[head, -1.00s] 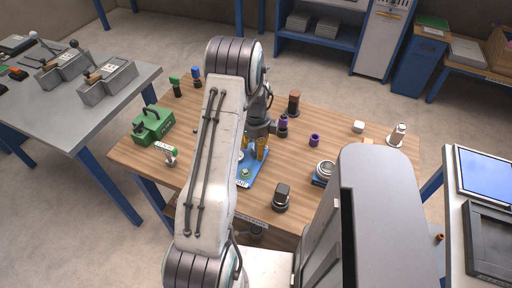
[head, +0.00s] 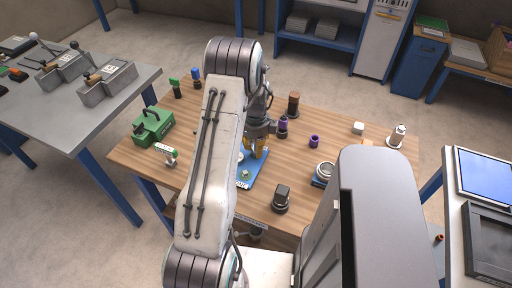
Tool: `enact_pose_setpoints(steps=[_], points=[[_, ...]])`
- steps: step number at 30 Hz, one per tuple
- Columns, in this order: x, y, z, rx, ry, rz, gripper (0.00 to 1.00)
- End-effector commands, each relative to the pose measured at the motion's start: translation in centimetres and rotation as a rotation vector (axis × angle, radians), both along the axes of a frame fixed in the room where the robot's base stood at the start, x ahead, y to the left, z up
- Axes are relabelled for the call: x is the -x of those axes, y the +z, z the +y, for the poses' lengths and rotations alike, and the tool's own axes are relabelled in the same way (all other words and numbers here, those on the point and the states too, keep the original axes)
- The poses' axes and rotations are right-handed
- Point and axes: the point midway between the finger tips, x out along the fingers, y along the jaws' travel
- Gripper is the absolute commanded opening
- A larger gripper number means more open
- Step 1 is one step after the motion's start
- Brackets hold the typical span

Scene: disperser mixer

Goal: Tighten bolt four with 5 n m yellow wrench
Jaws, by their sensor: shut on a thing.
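My gripper (head: 257,146) is over the middle of the wooden table, above a blue plate (head: 257,168). It is shut on a small yellow piece, which appears to be the yellow wrench (head: 260,153); the two are hard to tell apart at this size. The blue plate carries a pale and green part (head: 245,175) near its front. My own arm hides the plate's left side. I cannot make out the separate bolts or which one is bolt four, nor whether the wrench touches one.
Several tools stand around on the wooden table (head: 345,140): purple-topped ones (head: 314,141), a brown one (head: 294,101), a dark square-headed one (head: 282,197), and a round metal part (head: 325,170). A green case (head: 153,125) is at the left.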

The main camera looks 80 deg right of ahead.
Motion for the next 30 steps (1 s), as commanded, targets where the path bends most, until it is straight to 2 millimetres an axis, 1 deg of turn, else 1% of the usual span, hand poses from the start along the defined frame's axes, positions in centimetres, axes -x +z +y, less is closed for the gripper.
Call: enact_pose_setpoints(steps=[3,30], points=[[0.0,0.7,-0.1,0.002,0.0,0.0,0.0],[0.0,4.7,-0.1,0.002,0.0,0.0,0.0]])
